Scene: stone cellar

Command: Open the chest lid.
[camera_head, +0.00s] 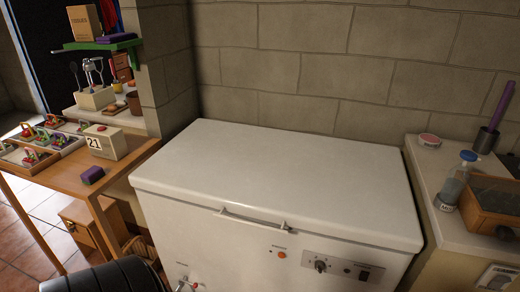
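The chest is a white chest freezer with a flat white lid (285,180), which is shut. A light bar handle (250,220) runs along the lid's front edge. The front panel (240,262) carries an orange button, a dark dial and small labels. Neither of my grippers shows in the head view. The lower part of the chest is cut off by the bottom of the picture.
A wooden table (115,168) with trays of small items and a box marked 21 (105,143) stands at the left. A counter (440,220) with a bottle (456,178) stands close at the right. A block wall (340,70) rises behind the chest.

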